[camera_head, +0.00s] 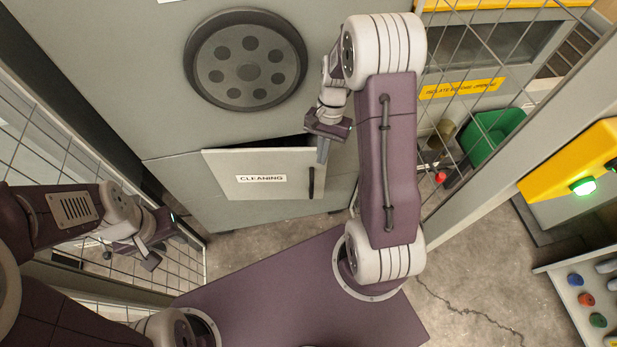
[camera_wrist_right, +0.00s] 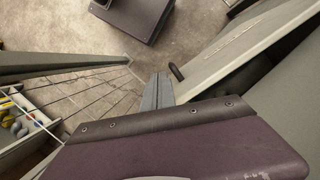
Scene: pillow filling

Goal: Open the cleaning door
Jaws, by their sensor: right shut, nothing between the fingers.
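The cleaning door (camera_head: 229,166), a light grey panel labelled CLEANING, stands ajar, with a dark gap along its top edge. Its black upright handle (camera_head: 311,182) is near the right edge. My right gripper (camera_head: 323,152) is shut and empty at the door's upper right corner, by the gap. In the right wrist view, its fingers (camera_wrist_right: 157,92) point down beside the door (camera_wrist_right: 235,50), with the dark handle (camera_wrist_right: 176,72) close by. I cannot tell whether they touch the door. My left gripper (camera_head: 147,260) hangs at the left, away from the door; its jaw state is unclear.
A round grey cover with holes (camera_head: 245,60) is on the machine above the door. Mesh fencing (camera_head: 50,150) stands at the left, and more mesh is at the right. A green bin (camera_head: 492,130) and a yellow control box (camera_head: 570,170) are at the right.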

